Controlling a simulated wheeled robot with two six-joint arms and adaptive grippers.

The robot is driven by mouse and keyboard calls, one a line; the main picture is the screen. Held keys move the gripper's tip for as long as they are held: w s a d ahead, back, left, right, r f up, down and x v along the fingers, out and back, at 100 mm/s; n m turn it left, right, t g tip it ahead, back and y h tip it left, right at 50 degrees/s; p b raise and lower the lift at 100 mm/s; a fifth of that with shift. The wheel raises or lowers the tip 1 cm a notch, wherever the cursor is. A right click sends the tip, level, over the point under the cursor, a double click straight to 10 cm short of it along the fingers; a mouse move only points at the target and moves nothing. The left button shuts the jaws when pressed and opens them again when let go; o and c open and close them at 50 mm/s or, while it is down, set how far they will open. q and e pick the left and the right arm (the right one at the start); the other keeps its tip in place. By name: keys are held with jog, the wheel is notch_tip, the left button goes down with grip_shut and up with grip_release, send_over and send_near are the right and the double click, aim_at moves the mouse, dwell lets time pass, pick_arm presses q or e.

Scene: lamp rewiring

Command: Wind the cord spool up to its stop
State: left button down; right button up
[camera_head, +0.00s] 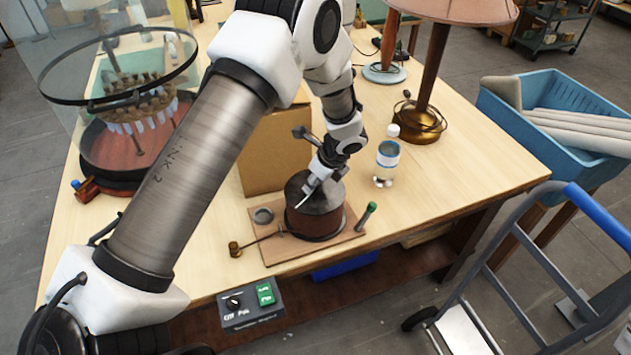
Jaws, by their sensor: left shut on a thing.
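The cord spool (318,222) is a dark, reddish-brown drum on a thin wooden board (272,243) near the table's front edge. A dark cord (264,239) runs from its base left to a small brass end piece (235,249) by the board's edge. My left gripper (318,186) is at the spool's top, pointing down, and is shut on it. The exact part between the fingers is hidden. A peg with a green grip (368,214) stands at the board's right side. My right gripper is not in view.
A cardboard box (270,155) stands behind the spool, and a clear bottle (387,160) to its right. A brass lamp (420,115) stands farther back. A switch box (252,304) hangs at the front edge. The table's right side is clear.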

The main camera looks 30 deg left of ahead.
pick_arm(q)
jog(key=m, duration=0.1)
jog(key=m+b, duration=0.1)
jog(key=shift+s+f+m+t, duration=0.2)
jog(key=shift+m+t, duration=0.1)
jog(key=shift+t, duration=0.1)
jog(key=shift+w+r+m+t+h+b, duration=0.1)
jog(key=shift+m+t+h+b, duration=0.4)
jog(key=shift+m, duration=0.6)
jog(key=c, duration=0.8)
grip_release()
jog(key=shift+w, duration=0.1)
jog(key=shift+r, duration=0.15)
jog(key=v, duration=1.1)
jog(key=shift+d+r, duration=0.15)
jog(key=shift+r, duration=0.2)
